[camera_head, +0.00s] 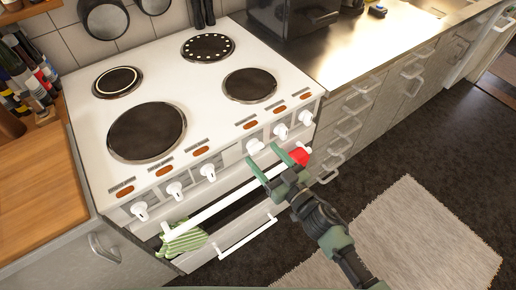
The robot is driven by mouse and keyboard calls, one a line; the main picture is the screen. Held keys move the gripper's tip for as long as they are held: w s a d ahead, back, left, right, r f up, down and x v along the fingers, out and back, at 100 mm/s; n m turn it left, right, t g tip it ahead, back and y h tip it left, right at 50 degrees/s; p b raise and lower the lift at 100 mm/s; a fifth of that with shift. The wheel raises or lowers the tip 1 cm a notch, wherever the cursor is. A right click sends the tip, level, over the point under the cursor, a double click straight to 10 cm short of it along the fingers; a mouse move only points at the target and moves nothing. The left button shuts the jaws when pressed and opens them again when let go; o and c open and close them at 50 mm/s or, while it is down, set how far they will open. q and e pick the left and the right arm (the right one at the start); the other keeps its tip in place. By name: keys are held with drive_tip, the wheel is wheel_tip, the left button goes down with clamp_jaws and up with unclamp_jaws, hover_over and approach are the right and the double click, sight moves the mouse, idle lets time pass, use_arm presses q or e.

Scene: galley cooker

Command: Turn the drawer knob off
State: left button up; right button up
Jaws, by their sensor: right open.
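A white cooker (78,110) has several white knobs in a row along its front panel. From the left, the first three are the far left knob (139,210), the second knob (174,190) and the third knob (208,172). To the right are the fourth knob (255,146), the fifth knob (281,131) and the far right knob (306,117). I cannot tell which is the drawer knob. My right gripper (262,154) is open, its green fingertips by the fourth knob; contact is unclear. My left gripper is out of view.
A white bar handle (222,199) crosses the cooker front below the knobs, with a green striped towel (183,239) at its left end. A red item (300,156) is near its right end. A lower handle (248,238) sits below. A wooden counter (40,190) is left.

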sight(255, 147)
drive_tip(key=shift+x, duration=1.2)
drive_tip(key=shift+w+a, duration=0.15)
drive_tip(key=shift+w, duration=0.05)
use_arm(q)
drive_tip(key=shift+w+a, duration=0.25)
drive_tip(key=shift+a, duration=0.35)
use_arm(e)
drive_tip(key=c, duration=1.4)
drive_tip(key=shift+o, duration=0.2)
